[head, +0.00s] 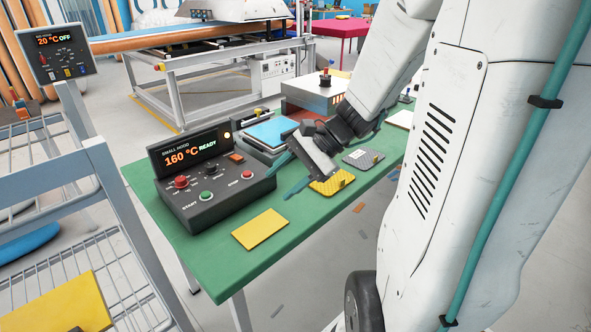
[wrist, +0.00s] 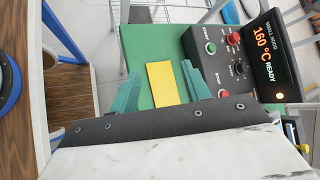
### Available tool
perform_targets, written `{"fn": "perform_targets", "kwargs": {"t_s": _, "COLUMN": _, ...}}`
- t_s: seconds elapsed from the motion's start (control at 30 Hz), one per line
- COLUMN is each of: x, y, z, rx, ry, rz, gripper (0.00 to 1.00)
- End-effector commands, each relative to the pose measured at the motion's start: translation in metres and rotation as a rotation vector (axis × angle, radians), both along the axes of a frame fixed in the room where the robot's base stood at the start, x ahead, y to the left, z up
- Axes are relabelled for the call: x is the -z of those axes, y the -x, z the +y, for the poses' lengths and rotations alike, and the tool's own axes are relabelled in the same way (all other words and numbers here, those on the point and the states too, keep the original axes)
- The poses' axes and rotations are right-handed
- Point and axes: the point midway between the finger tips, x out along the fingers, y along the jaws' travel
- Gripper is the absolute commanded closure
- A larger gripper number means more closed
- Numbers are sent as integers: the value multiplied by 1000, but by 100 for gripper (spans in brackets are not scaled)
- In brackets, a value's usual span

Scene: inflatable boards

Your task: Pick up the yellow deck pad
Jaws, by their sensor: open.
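A yellow pad with a textured top and a small raised tab (head: 332,183) lies on the green table (head: 222,270), partly behind my gripper in the head view. A plain flat yellow rectangle (head: 260,229) lies nearer the table's front end. The wrist view shows a plain yellow rectangle (wrist: 166,84) lying between and beyond my fingers; the textured pad cannot be made out there. My gripper (head: 290,176) has two teal fingers spread apart, with nothing between them. It hangs above the table, between the control box and the textured pad; the fingers also show in the wrist view (wrist: 164,76).
A dark control box (head: 205,185) reading 160 °C READY stands left of my gripper. A grey textured pad (head: 363,158) and a blue-topped stack (head: 271,131) lie farther back. A wire rack (head: 95,205) with another yellow sheet (head: 60,305) stands at left.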

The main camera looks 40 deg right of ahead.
Motion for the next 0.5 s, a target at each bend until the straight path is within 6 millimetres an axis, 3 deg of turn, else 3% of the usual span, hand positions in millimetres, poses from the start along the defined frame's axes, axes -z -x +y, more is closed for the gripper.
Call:
{"fn": "perform_targets", "kwargs": {"t_s": 0.1, "x": 30, "y": -23, "z": -68, "rx": 357, "ry": -203, "rz": 41, "gripper": 53}}
{"fn": "perform_targets", "kwargs": {"t_s": 0.2, "x": 57, "y": -29, "z": -129, "rx": 651, "ry": -358, "rz": 57, "gripper": 53}}
{"fn": "perform_targets", "kwargs": {"t_s": 0.3, "x": 86, "y": -21, "z": -187, "rx": 910, "ry": -490, "rz": 63, "gripper": 53}}
{"fn": "perform_targets", "kwargs": {"t_s": 0.4, "x": 112, "y": -7, "z": -232, "rx": 1113, "ry": -591, "rz": 64, "gripper": 53}}
{"fn": "perform_targets", "kwargs": {"t_s": 0.5, "x": 130, "y": 7, "z": -261, "rx": 1250, "ry": -656, "rz": 62, "gripper": 53}}
